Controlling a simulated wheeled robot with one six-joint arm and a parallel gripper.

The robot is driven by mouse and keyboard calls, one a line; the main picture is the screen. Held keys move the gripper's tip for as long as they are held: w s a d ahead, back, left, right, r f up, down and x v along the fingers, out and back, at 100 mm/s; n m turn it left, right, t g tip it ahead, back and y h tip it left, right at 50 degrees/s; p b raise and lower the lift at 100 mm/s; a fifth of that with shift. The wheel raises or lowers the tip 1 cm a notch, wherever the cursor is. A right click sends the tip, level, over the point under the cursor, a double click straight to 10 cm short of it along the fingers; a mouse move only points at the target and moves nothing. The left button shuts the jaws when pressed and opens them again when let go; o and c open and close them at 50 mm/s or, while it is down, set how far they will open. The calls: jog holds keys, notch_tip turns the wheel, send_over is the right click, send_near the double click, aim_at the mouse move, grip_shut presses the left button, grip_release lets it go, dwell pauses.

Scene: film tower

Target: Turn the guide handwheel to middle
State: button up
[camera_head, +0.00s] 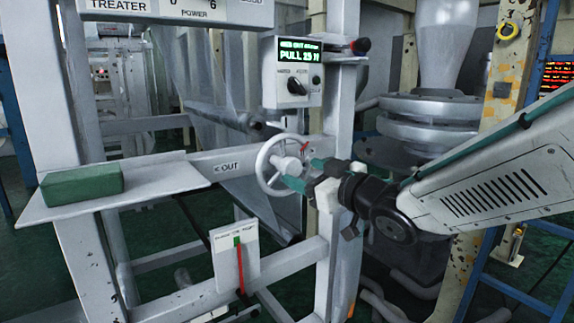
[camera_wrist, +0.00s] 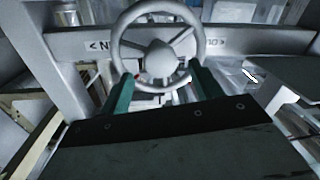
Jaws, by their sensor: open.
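The guide handwheel (camera_head: 276,164) is a grey spoked wheel with a red mark at its upper right, mounted on a grey crossbar. In the wrist view the handwheel (camera_wrist: 160,60) is straight ahead, its hub between the finger lines. My gripper (camera_head: 297,172) has green fingers and is open in front of the wheel. The fingertips (camera_wrist: 162,82) overlap the lower rim on either side in the wrist view; I cannot tell whether they touch it. A white scale plate (camera_head: 224,262) below carries a green mark at its top and a red upright pointer (camera_head: 241,270).
A control box (camera_head: 291,85) with a green lit display and a knob stands above the wheel. A shelf (camera_head: 150,190) with a green block (camera_head: 82,185) juts out at left. Grey frame posts stand on both sides of the wheel.

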aim_at(285, 164)
jog(key=x, duration=0.7)
jog(key=shift+w+a, duration=0.1)
jog(key=shift+w, duration=0.1)
